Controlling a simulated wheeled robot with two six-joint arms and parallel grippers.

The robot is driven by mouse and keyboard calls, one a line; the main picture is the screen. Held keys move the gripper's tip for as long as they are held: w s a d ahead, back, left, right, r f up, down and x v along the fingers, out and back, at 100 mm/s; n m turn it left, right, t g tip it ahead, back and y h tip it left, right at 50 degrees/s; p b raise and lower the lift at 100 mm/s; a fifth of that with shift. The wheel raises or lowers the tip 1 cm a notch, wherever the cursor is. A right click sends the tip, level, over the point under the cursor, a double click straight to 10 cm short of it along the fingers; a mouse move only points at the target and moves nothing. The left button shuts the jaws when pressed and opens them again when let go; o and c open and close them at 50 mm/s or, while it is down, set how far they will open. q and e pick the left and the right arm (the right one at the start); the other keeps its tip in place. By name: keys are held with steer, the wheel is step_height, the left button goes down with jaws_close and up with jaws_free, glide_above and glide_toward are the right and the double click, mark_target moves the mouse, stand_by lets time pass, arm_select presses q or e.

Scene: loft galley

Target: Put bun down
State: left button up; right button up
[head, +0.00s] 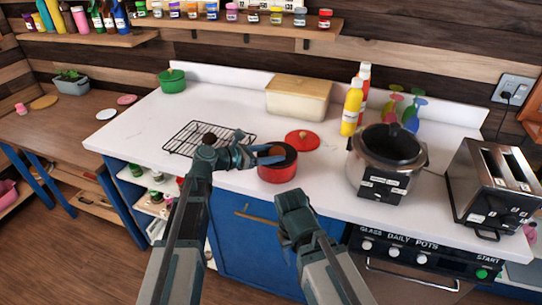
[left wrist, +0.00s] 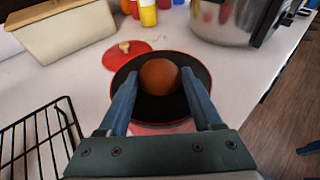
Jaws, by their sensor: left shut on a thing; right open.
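The brown, round bun (left wrist: 159,76) sits between the fingertips of my left gripper (left wrist: 160,84) in the left wrist view. My left gripper is shut on it, over the dark interior of the open red pot (left wrist: 170,127). In the head view, the left gripper (head: 271,154) is at the mouth of the red pot (head: 277,174), and the fingers partly cover the bun. I cannot tell whether the bun touches the pot's bottom. My right gripper (head: 294,203) is open and empty, lower down in front of the counter.
A red lid (head: 302,140) lies just behind the pot. A black wire rack (head: 190,137) is to the left. A cream bin (head: 298,97), yellow bottle (head: 352,107), cooker (head: 385,165) and toaster (head: 490,185) stand around.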

arm_select(q)
steer(key=shift+f+b, duration=0.6)
steer(key=o, duration=1.4)
steer(key=shift+s, duration=0.1)
steer(key=shift+c, duration=0.2)
steer(key=shift+r+p, duration=0.45)
steer(key=p+v, duration=0.3)
steer(key=v, duration=0.9)
steer(key=shift+r+p, duration=0.2)
steer(key=shift+p, duration=0.2)
